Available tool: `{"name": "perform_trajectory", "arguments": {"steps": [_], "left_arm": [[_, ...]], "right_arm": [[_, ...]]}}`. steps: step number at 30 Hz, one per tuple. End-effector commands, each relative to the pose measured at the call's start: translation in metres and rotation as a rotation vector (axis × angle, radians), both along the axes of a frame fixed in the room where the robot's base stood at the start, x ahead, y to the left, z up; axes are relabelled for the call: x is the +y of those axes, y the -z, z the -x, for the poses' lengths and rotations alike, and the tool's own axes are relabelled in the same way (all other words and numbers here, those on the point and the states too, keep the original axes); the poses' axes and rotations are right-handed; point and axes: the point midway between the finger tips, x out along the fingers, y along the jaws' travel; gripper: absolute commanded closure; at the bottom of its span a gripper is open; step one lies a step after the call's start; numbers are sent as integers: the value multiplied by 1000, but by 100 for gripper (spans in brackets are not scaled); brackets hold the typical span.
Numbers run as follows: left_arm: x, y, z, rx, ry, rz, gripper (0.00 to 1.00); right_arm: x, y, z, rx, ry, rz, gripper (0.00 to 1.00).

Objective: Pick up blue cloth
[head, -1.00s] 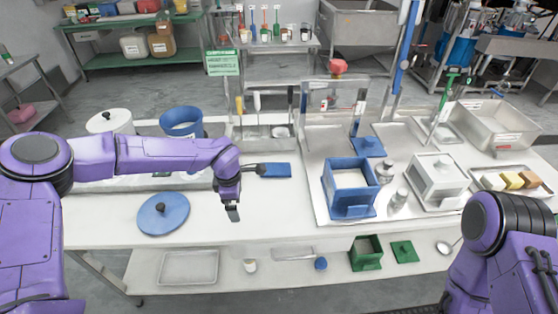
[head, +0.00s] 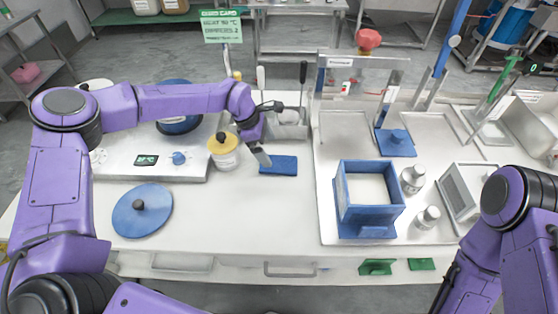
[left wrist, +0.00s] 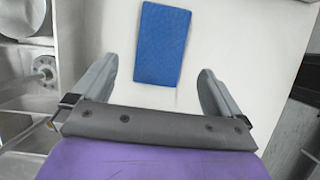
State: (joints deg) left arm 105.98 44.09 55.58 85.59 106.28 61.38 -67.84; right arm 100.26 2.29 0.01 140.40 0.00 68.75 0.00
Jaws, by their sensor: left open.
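The blue cloth (head: 278,165) lies flat on the white tabletop, a small rectangle left of the blue square box. In the left wrist view the cloth (left wrist: 162,44) shows whole, ahead of and between the two fingers. My left gripper (head: 263,158) is open and empty, above the table by the cloth's left edge in the head view. It also shows in the left wrist view (left wrist: 158,68), its fingers spread wider than the cloth. No contact with the cloth is visible. My right arm (head: 515,210) is at the right, but its gripper is out of view.
A yellowish lidded jar (head: 223,155) stands close left of my left gripper. A blue round lid (head: 142,211) lies at the front left. The blue box (head: 368,205) and metal shakers (head: 412,180) stand right. The table front of the cloth is clear.

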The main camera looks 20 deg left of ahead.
Motion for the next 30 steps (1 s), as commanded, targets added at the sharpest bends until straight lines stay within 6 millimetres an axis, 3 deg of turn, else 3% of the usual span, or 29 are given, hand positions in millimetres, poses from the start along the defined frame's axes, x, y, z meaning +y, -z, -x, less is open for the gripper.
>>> {"name": "perform_trajectory", "arguments": {"steps": [7, 10, 18, 19, 23, 24, 30], "left_arm": [[-9, 35, 0, 10, -1, -3, 0], [-13, 52, -2, 6, -3, -3, 0], [-15, 60, -3, 4, -4, -1, 0], [-15, 60, -3, 4, -4, -1, 6], [-15, 60, -3, 5, -3, -2, 49], [-15, 60, -3, 5, -3, -2, 53], [-15, 61, -3, 6, -4, -2, 54]], "right_arm": [[0, -28, 0, 0, 0, 0, 57], [0, -30, -1, -2, 0, 0, 57], [0, -29, 0, 0, 0, 0, 57], [0, -29, 0, 0, 0, 0, 57], [0, -29, 0, 0, 0, 0, 57], [0, -29, 0, 0, 0, 0, 57], [0, -29, 0, -1, 0, 1, 57]]}}
